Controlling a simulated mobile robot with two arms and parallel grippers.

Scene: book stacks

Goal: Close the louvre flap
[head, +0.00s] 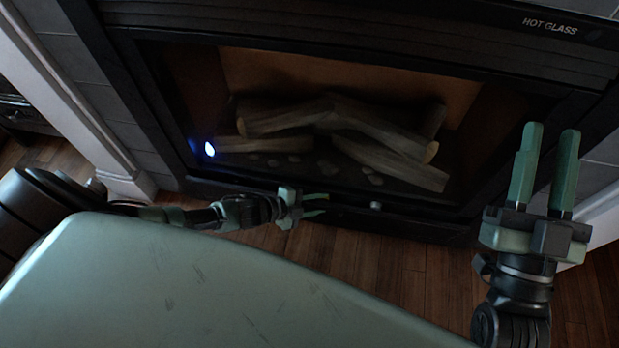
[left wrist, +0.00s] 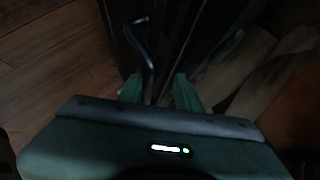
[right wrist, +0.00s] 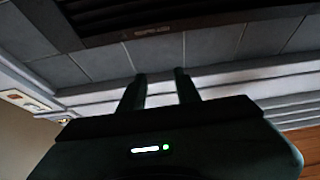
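A dark strip low on the black fireplace front, below the glass, looks like the louvre flap (head: 415,222); how far open it is cannot be told. A small pale knob (head: 375,205) shows at it. My left gripper (head: 326,204) is low in front of this strip, fingers apart and empty, pointing right. In the left wrist view a bent metal rod (left wrist: 148,50) stands beyond and between the fingertips (left wrist: 158,84), beside dark panel edges; contact is unclear. My right gripper (head: 547,128) is raised at the right, open and empty, and shows in the right wrist view (right wrist: 160,74).
Logs (head: 390,160) lie behind the fireplace glass. Slats (head: 380,40) run across its top. A white surround post (head: 80,105) stands at the left. The wooden floor (head: 400,280) in front is clear. My pale green body fills the lower left.

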